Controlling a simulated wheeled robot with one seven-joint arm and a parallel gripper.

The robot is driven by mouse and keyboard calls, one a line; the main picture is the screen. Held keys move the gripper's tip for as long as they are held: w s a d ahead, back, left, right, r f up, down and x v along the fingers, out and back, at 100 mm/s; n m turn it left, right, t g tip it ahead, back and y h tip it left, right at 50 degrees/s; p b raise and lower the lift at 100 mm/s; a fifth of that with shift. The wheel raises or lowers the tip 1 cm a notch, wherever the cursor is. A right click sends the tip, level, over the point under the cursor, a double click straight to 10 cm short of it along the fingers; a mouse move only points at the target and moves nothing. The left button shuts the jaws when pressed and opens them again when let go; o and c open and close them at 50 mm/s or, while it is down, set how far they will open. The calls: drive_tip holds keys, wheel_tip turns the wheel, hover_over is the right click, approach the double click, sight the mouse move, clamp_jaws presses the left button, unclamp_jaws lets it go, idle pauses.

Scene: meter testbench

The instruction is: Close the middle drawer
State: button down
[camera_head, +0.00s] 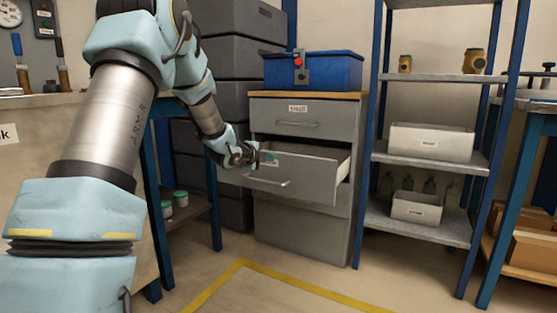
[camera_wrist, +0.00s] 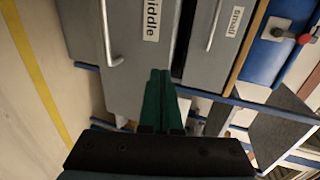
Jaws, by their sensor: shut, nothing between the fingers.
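The middle drawer (camera_head: 310,180) of the grey cabinet is pulled out, with its open top and right side wall showing. Its bar handle (camera_head: 268,182) runs across the front. In the wrist view, the middle drawer's front (camera_wrist: 125,65) appears turned on its side, with its handle (camera_wrist: 107,35) and a label ending in "iddle" (camera_wrist: 152,20). My gripper (camera_head: 264,158) is at the upper left of the drawer front, above the handle. Its green fingers (camera_wrist: 160,75) are together and empty, over the front near its edge. I cannot tell if they touch it.
The small drawer (camera_head: 280,117) above is shut. A blue toolbox (camera_head: 313,70) stands on the cabinet top. Shelving (camera_head: 425,160) with bins is close on the right, and a blue-legged bench (camera_head: 213,215) on the left. The floor (camera_head: 300,270) in front is clear.

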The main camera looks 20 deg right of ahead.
sight(284, 156)
drive_tip(key=x, duration=0.3)
drive_tip(key=b+x, duration=0.1)
drive_tip(key=x, duration=0.2)
drive_tip(key=shift+d+r, duration=0.1)
drive_tip(key=shift+r, duration=0.15)
drive_tip(key=shift+w+d, duration=0.5)
drive_tip(key=shift+r, duration=0.1)
drive_tip(key=shift+d, duration=0.1)
